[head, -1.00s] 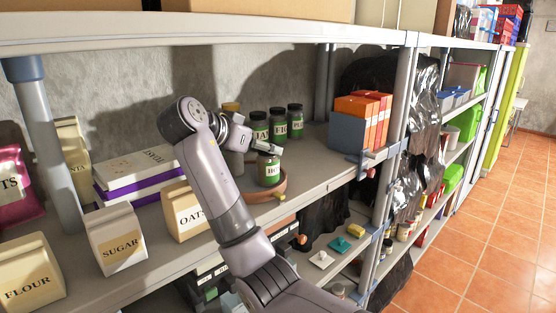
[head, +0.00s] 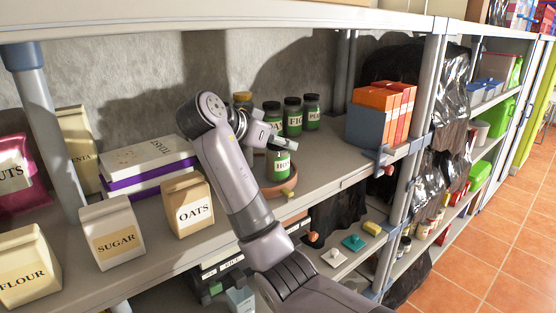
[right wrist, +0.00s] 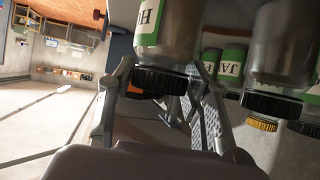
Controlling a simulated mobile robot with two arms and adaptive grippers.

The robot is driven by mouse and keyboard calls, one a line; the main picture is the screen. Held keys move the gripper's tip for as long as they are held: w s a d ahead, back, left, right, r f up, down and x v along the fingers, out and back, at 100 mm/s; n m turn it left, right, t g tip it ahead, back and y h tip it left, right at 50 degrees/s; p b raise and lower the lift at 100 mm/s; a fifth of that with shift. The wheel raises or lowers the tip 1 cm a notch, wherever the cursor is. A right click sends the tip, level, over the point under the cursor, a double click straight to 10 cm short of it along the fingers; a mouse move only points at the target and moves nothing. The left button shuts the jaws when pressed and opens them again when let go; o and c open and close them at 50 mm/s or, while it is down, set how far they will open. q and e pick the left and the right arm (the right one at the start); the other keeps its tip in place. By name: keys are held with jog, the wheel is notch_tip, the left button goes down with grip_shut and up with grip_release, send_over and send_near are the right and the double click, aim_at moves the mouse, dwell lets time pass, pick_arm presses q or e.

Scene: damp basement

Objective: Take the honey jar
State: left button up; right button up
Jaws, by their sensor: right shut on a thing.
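The honey jar (head: 281,167) has a green label starting "HO" and stands upright at the round brown tray (head: 291,188) on the shelf. My right gripper (head: 272,142) is at its top, shut on it. In the right wrist view, which is upside down, the jar (right wrist: 163,30) shows its dark lid between the two fingers of the gripper (right wrist: 160,78). I cannot tell whether the jar's base is clear of the tray. My left gripper is not in view.
Several similar green-labelled jars, such as the fig jar (head: 293,118), stand close behind. A blue holder (head: 367,127) with orange boxes is to the right. Oats (head: 193,206), sugar (head: 114,236) and flour (head: 27,268) bags stand to the left. The upper shelf (head: 220,22) hangs overhead.

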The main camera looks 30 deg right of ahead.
jog(key=shift+a, duration=0.1)
jog(key=shift+c, duration=0.7)
jog(key=shift+r, duration=0.1)
jog(key=shift+c, duration=0.6)
jog(key=shift+a, duration=0.1)
jog(key=c, duration=0.4)
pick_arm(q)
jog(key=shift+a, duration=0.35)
pick_arm(e)
jog(key=shift+c, duration=1.2)
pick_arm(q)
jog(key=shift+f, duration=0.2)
pick_arm(e)
jog(key=shift+r, duration=0.15)
grip_shut()
